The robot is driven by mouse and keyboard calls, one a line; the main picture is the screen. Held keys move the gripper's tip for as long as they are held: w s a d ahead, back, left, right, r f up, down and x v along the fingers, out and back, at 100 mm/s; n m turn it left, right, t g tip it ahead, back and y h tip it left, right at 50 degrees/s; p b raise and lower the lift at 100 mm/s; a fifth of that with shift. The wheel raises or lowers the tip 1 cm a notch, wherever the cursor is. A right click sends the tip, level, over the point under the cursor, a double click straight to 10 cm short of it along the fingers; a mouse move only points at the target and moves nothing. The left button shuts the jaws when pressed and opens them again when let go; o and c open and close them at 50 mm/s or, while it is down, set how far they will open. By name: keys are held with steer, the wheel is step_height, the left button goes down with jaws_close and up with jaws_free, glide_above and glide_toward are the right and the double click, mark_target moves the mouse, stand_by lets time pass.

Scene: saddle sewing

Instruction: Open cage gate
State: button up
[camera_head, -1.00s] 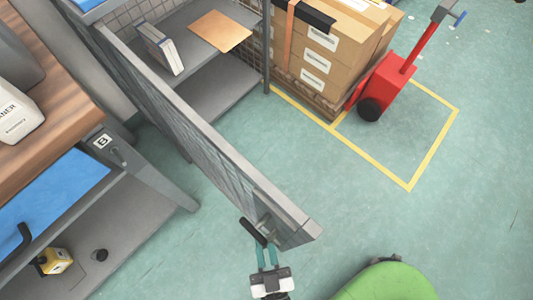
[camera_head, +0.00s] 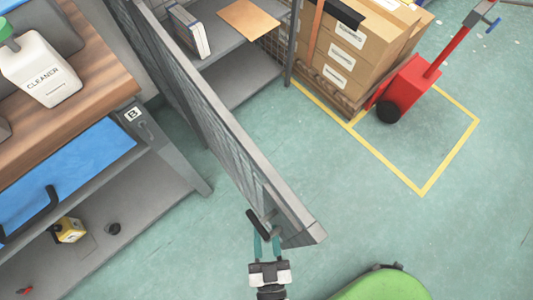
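The cage gate (camera_head: 222,130) is a grey mesh panel with a thick frame. It stands swung out from the cage shelving, running from the upper left to the lower middle. Its black handle (camera_head: 259,224) is on the left face near the free end. My gripper (camera_head: 266,240) reaches up from the bottom, with its teal fingers at the handle. The fingers look slightly apart, one on each side of the handle's lower end. Whether they touch it is hard to tell.
A workbench (camera_head: 85,75) with a cleaner bottle (camera_head: 42,70) is on the left. Boxes (camera_head: 355,50) on a pallet and a red pallet jack (camera_head: 408,88) stand at the upper right. Green floor is open right of the gate. My green body shows at the bottom.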

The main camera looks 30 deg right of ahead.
steer(key=shift+s, duration=0.15)
steer(key=v, duration=1)
steer(key=shift+s+a+b, duration=0.2)
steer(key=shift+s+b, duration=0.05)
steer(key=shift+b, duration=0.15)
